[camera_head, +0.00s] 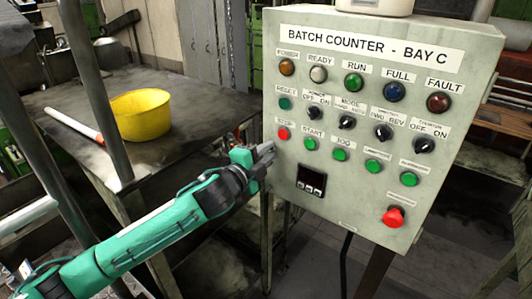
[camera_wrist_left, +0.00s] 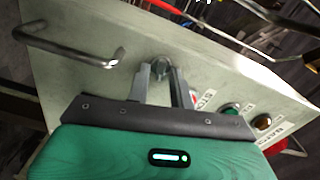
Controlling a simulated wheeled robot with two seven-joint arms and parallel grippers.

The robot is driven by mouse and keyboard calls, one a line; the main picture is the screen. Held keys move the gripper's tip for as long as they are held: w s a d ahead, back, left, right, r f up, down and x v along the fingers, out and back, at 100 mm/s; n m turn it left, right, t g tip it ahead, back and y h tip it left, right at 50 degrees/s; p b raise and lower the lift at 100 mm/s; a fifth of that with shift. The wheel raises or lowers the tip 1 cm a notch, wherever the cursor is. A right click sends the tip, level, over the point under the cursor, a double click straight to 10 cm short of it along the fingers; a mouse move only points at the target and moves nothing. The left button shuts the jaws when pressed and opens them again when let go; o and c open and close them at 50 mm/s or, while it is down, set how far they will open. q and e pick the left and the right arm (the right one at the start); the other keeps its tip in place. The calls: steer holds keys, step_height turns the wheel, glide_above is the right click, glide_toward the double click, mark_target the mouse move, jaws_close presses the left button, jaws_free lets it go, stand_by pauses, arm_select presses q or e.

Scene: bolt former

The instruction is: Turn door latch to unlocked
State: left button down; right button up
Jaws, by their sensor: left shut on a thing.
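The door latch (camera_wrist_left: 160,65) is a small metal knob on the pale side face of the control box, seen in the left wrist view. My left gripper (camera_wrist_left: 161,76) has its two fingers on either side of the latch and is shut on it. In the head view the left gripper (camera_head: 267,151) is at the left edge of the control box (camera_head: 375,225), and the latch is hidden there. I cannot tell which way the latch is turned. My right gripper is not in view.
A bent metal handle (camera_wrist_left: 70,45) is on the same face, left of the latch. Lamps, knobs, buttons and a red emergency button (camera_head: 393,217) cover the box front. A dark table (camera_head: 90,105) with a yellow bowl (camera_head: 141,113) stands at left, behind my arm.

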arm_select(q)
steer(key=shift+m, duration=1.2)
steer(key=shift+f, duration=0.1)
steer(key=c, duration=1.2)
jaws_free()
steer(key=shift+c, duration=0.2)
steer(key=shift+s, duration=0.1)
steer(key=shift+s+a, duration=0.25)
steer(key=p+v, duration=0.1)
steer(key=v, duration=1.2)
